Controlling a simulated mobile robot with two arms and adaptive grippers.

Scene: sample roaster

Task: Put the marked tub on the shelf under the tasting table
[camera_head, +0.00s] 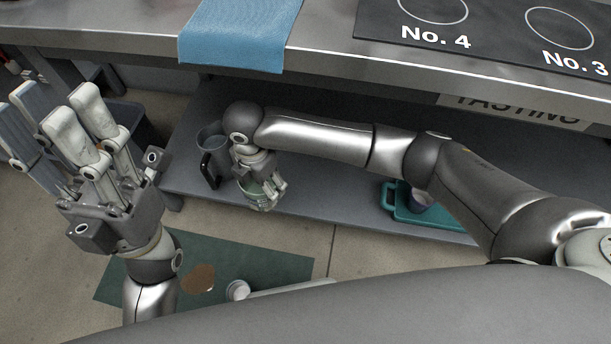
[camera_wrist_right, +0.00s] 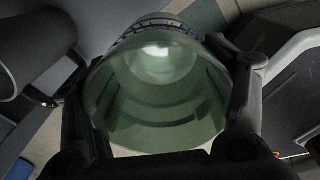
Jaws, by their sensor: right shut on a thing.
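The tub (camera_head: 261,198) is pale green and translucent, held in my right gripper (camera_head: 265,183). The right wrist view looks into the tub (camera_wrist_right: 155,100), with a finger on each side and a dark segmented band at its far end. The tub is by the front edge of the grey lower shelf (camera_head: 330,200), under the steel tasting table (camera_head: 330,45). I cannot tell whether it touches the shelf. My left gripper (camera_head: 62,112) is open and empty at the left, in front of the table.
A grey pitcher (camera_head: 211,150) with a black handle stands on the shelf left of the tub. A teal tray (camera_head: 400,208) with a dark cup is farther right. A green mat (camera_head: 270,262) with a brown patch and small white container lies on the floor.

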